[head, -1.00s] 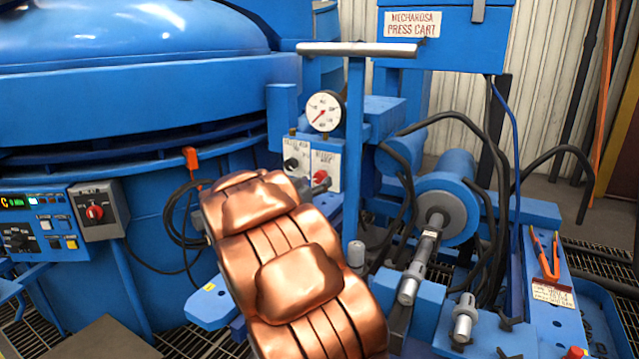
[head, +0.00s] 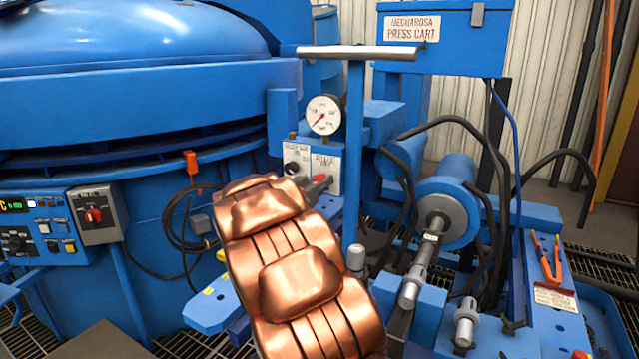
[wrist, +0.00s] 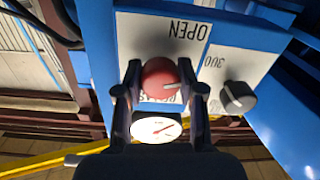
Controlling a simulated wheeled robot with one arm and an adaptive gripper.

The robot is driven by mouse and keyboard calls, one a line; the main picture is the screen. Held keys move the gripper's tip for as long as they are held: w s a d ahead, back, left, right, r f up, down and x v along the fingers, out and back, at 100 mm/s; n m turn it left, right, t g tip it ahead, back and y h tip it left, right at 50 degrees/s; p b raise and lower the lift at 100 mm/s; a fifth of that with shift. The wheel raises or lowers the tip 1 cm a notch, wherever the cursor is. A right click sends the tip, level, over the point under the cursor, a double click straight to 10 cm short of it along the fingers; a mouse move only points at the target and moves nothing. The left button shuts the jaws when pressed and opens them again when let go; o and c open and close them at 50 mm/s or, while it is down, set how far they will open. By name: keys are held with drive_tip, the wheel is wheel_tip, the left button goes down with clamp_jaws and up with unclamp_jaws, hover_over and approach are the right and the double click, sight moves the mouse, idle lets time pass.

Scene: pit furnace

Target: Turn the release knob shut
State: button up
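The release knob is a round red knob (wrist: 159,78) with a pale pointer mark, on a white plate. In the wrist view the plate is upside down, with OPEN printed on it. The pointer mark is toward the right. My gripper (wrist: 159,70) has one dark finger on each side of the knob, both appearing to touch its edges. The label behind the knob is partly covered. In the head view the red knob (head: 321,180) shows small beyond my copper-coloured arm, which hides most of my gripper.
A grey knob (wrist: 238,96) on its own white plate sits beside the red one. A pressure gauge (head: 323,114) stands by the plates. A blue post with a metal crossbar (head: 356,52) rises close to the right. A cable with an orange plug (head: 191,160) hangs left.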

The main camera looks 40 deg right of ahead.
drive_tip(key=c, duration=0.5)
drive_tip(key=shift+c, duration=0.2)
drive_tip(key=m, duration=0.4)
drive_tip(key=shift+a+m, duration=0.1)
drive_tip(key=shift+m, duration=0.3)
drive_tip(key=m+b, duration=0.1)
drive_tip(key=m, duration=0.4)
drive_tip(key=shift+w+f+m, duration=0.1)
drive_tip(key=shift+f+m, duration=0.05)
drive_tip(key=shift+m, duration=0.15)
drive_tip(key=m+b, duration=0.2)
drive_tip(key=m, duration=0.1)
drive_tip(key=shift+m, duration=0.3)
drive_tip(key=m+b, duration=0.2)
drive_tip(key=m, duration=0.1)
drive_tip(key=shift+m+h, duration=0.3)
drive_tip(key=shift+m, duration=0.1)
drive_tip(key=shift+m+g+b, duration=0.4)
drive_tip(key=shift+m+b, duration=0.7)
drive_tip(key=shift+m, duration=1.1)
